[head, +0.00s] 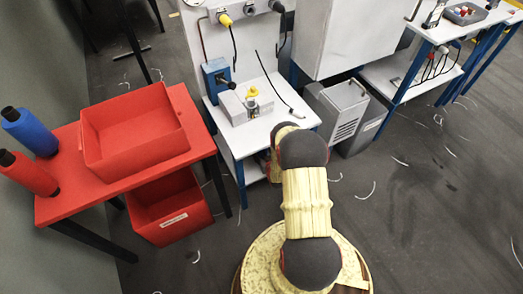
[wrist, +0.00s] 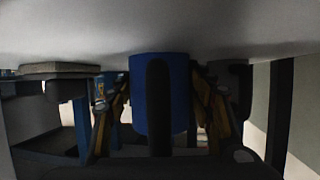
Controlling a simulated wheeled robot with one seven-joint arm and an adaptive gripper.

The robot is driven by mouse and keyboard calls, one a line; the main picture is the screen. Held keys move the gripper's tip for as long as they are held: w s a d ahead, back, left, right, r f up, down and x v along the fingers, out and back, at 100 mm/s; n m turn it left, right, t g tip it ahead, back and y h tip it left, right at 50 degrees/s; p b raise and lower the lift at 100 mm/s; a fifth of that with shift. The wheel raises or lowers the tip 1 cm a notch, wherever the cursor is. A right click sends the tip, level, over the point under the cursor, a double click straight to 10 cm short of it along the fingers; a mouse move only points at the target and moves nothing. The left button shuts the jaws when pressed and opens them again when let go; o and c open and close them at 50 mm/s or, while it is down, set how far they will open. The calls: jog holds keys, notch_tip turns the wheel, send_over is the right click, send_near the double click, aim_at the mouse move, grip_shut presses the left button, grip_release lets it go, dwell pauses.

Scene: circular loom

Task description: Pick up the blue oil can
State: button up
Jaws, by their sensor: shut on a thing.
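In the wrist view the blue oil can (wrist: 181,95) is a blue rounded body with a dark upright bar in front of it. It stands between the two fingers of my gripper (wrist: 160,112), which is shut on it. A pale surface fills the top of that view, just above the can. In the head view my arm hides the gripper and the can, near the right end of the white shelf (head: 233,141).
A white block with a yellow fitting (head: 252,100) and a blue box (head: 217,77) are left of my arm. A red table (head: 60,208) with a red tray (head: 135,130) stands further left. A grey unit (head: 338,112) is at right. Open floor (head: 420,200) lies to the right.

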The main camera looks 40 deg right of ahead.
jog(key=shift+c, duration=1.1)
notch_tip(320, 180, up, 10)
jog(key=p, duration=0.4)
jog(key=shift+p, duration=0.35)
jog(key=o, duration=0.9)
jog(key=shift+c, duration=0.2)
grip_shut()
